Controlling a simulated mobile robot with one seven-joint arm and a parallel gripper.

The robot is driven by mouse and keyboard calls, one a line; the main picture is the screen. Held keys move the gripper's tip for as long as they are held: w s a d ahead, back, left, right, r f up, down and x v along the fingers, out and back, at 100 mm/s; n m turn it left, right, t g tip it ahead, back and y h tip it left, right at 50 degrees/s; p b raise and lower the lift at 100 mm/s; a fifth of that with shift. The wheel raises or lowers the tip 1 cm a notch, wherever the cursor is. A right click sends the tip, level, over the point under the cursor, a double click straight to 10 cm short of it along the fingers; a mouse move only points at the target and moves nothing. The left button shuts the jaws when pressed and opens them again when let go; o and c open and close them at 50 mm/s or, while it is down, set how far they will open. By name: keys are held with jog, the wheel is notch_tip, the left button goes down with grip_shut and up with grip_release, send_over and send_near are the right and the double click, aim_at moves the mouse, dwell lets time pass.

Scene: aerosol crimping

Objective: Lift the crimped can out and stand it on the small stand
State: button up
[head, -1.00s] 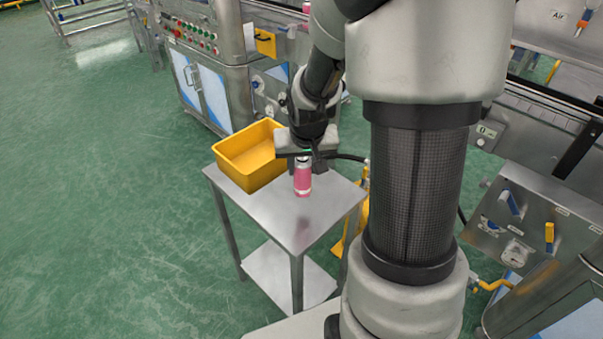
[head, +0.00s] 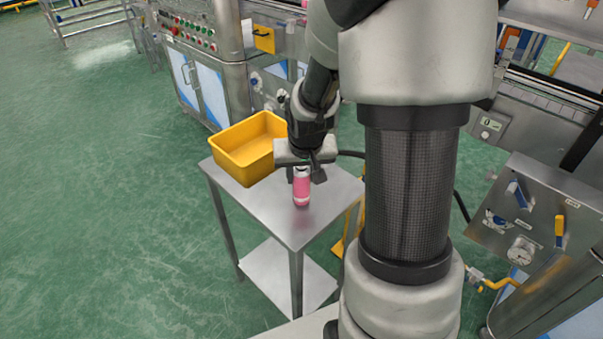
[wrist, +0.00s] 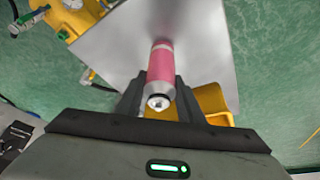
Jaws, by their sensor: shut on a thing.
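The pink can (head: 301,188) with a silvery top is upright between the fingers of my gripper (head: 304,170), over the front part of the small steel stand (head: 335,205). In the wrist view the can (wrist: 161,65) lies between the two dark fingers of my gripper (wrist: 158,98), its metal top toward the camera. My gripper is shut on the can near its top. The stand's bare top (wrist: 115,45) spreads beyond the can. I cannot tell whether the can's base touches the top or hangs just above it.
A yellow bin (head: 234,172) occupies the back left of the stand. The stand's front is clear around the can. Steel machines (head: 195,75) stand behind, and a panel with a gauge and valves (head: 524,222) is at the right. Green floor is open at the left.

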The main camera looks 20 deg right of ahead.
jog(key=shift+f+b, duration=0.45)
jog(key=shift+f, duration=0.05)
dwell(0.4)
jog(key=o, duration=1.4)
